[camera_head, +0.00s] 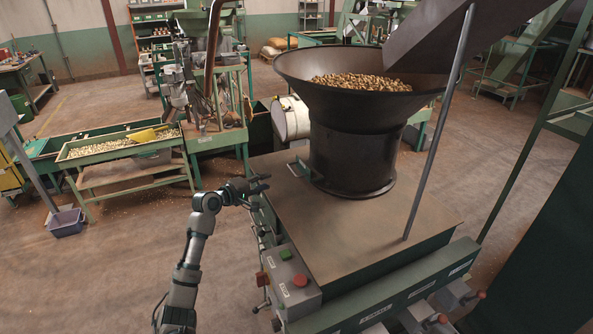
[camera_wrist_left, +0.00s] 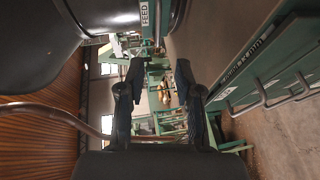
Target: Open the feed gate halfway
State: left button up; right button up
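A dark hopper (camera_head: 352,140) filled with nuts (camera_head: 362,82) stands on a flat-topped green machine (camera_head: 335,230). My left gripper (camera_head: 262,182) is beside the machine's left edge, left of the hopper base. In the left wrist view my left gripper (camera_wrist_left: 158,70) is open, its two dark fingers apart with nothing held between them. A white FEED label (camera_wrist_left: 145,14) on a green part shows at the top of that view, beyond the fingertips. I cannot make out the feed gate's handle or its setting. My right gripper is not in view.
A control box (camera_head: 290,280) with green and red buttons sits at the machine's near left corner. A slanted rod (camera_head: 440,125) rises from the machine top. A sorting table (camera_head: 115,145) with nuts stands at left.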

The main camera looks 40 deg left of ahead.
aim_at(292, 169)
pick_arm(q)
jog(key=w, duration=0.4)
jog(key=w+d+f+p, duration=0.1)
jog(key=w, duration=0.3)
jog(key=w+f+p, duration=0.1)
jog(key=w, duration=0.3)
jog(key=shift+w+d, duration=0.2)
jog(key=shift+w, duration=0.1)
jog(key=shift+w+a+f, duration=0.1)
jog(key=shift+w+f, duration=0.15)
jog(key=shift+w, duration=0.4)
jog(key=shift+c, duration=0.2)
grip_shut()
jog(key=shift+f, duration=0.1)
